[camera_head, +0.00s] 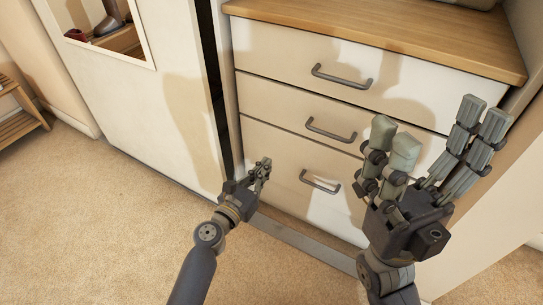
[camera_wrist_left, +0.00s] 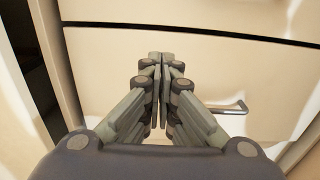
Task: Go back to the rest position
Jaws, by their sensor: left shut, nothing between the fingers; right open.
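My left gripper (camera_head: 262,168) is low in front of the drawer cabinet, near the left side of its bottom drawer. It is shut and empty; in the left wrist view its fingers (camera_wrist_left: 160,60) meet in the middle with a drawer front behind them. My right gripper (camera_head: 440,135) is raised on the right of the head view, nearer the camera, with its fingers pointing up and spread open. It holds nothing and covers the right part of the drawers.
The cabinet has a wooden top (camera_head: 400,30) and three drawers that look closed, with dark handles (camera_head: 342,77), (camera_head: 330,131) and (camera_head: 320,182). A white panel with a mirror (camera_head: 105,35) stands to the left. A wooden rack (camera_head: 15,115) is at far left. Carpet (camera_head: 90,220) is clear at lower left.

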